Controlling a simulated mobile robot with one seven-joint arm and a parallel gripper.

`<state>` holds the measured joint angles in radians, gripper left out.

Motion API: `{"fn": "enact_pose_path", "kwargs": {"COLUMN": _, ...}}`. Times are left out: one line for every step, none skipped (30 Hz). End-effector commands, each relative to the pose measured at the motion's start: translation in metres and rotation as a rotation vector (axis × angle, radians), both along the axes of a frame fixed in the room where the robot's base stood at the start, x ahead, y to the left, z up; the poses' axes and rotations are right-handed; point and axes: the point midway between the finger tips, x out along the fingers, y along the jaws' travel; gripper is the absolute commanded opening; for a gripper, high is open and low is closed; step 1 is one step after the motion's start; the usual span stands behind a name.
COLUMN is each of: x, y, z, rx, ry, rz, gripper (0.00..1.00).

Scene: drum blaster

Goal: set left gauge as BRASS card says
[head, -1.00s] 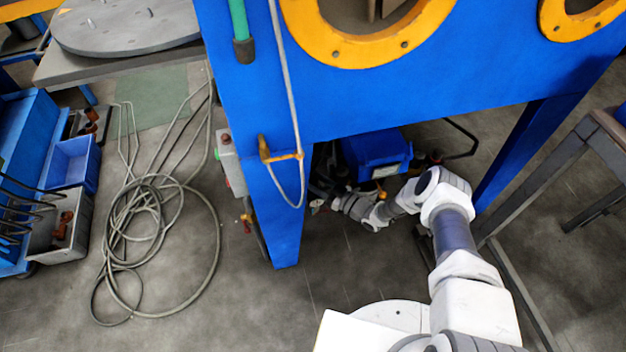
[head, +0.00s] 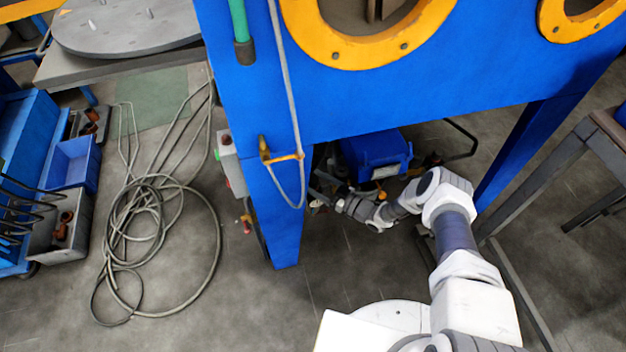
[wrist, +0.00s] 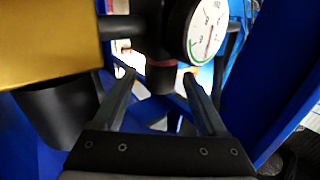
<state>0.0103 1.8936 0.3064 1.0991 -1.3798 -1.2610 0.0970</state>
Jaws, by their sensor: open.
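In the wrist view, a round gauge (wrist: 207,31) has a white dial, a red needle and a green arc; its numbers are too small to read. A dark knob (wrist: 161,78) with a red ring is below and left of it. My gripper (wrist: 158,80) is open, with one finger on each side of the knob in the picture. I cannot tell whether either finger touches it. In the head view, my arm reaches under the blue cabinet (head: 370,105), and my gripper is hard to make out beside its front leg. No readable card shows.
A brass-coloured block (wrist: 50,38) fills the wrist view's upper left, close to the knob. A blue box (head: 376,155) sits under the cabinet, close behind my arm. A grey control box (head: 230,163) is on the cabinet's leg. Coiled hoses (head: 150,230) lie on the floor at left.

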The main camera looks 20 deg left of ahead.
Motion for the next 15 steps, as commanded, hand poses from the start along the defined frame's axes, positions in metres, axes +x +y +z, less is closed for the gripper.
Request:
{"fn": "enact_pose_path", "kwargs": {"x": -0.002, "y": -0.008, "z": 0.002, "rx": -0.002, "ry": 0.002, "rz": -0.001, "gripper": 0.75}}
{"fn": "enact_pose_path", "kwargs": {"x": -0.004, "y": -0.014, "z": 0.002, "rx": -0.003, "ry": 0.002, "rz": -0.002, "gripper": 0.75}}
{"fn": "enact_pose_path", "kwargs": {"x": -0.007, "y": -0.022, "z": 0.002, "rx": -0.001, "ry": 0.003, "rz": -0.003, "gripper": 0.75}}
{"fn": "enact_pose_path", "kwargs": {"x": -0.009, "y": -0.029, "z": 0.002, "rx": -0.003, "ry": 0.002, "rz": -0.003, "gripper": 0.75}}
{"fn": "enact_pose_path", "kwargs": {"x": -0.012, "y": -0.036, "z": 0.002, "rx": -0.004, "ry": 0.002, "rz": -0.003, "gripper": 0.75}}
{"fn": "enact_pose_path", "kwargs": {"x": -0.015, "y": -0.045, "z": 0.003, "rx": -0.001, "ry": 0.003, "rz": -0.004, "gripper": 0.75}}
{"fn": "enact_pose_path", "kwargs": {"x": -0.018, "y": -0.053, "z": 0.002, "rx": -0.003, "ry": 0.003, "rz": -0.003, "gripper": 0.75}}
{"fn": "enact_pose_path", "kwargs": {"x": -0.020, "y": -0.060, "z": 0.002, "rx": -0.002, "ry": 0.003, "rz": -0.002, "gripper": 0.75}}
{"fn": "enact_pose_path", "kwargs": {"x": -0.024, "y": -0.069, "z": 0.002, "rx": -0.002, "ry": 0.003, "rz": -0.003, "gripper": 0.75}}
{"fn": "enact_pose_path", "kwargs": {"x": -0.026, "y": -0.076, "z": 0.002, "rx": -0.003, "ry": 0.004, "rz": -0.003, "gripper": 0.75}}
{"fn": "enact_pose_path", "kwargs": {"x": -0.028, "y": -0.083, "z": 0.002, "rx": -0.001, "ry": 0.003, "rz": -0.003, "gripper": 0.75}}
{"fn": "enact_pose_path", "kwargs": {"x": -0.031, "y": -0.093, "z": 0.002, "rx": -0.003, "ry": 0.003, "rz": -0.004, "gripper": 0.75}}
{"fn": "enact_pose_path", "kwargs": {"x": -0.034, "y": -0.099, "z": 0.002, "rx": -0.002, "ry": 0.003, "rz": -0.003, "gripper": 0.75}}
{"fn": "enact_pose_path", "kwargs": {"x": -0.037, "y": -0.105, "z": 0.002, "rx": -0.001, "ry": 0.003, "rz": -0.002, "gripper": 0.75}}
{"fn": "enact_pose_path", "kwargs": {"x": -0.039, "y": -0.114, "z": 0.001, "rx": -0.003, "ry": 0.003, "rz": -0.003, "gripper": 0.75}}
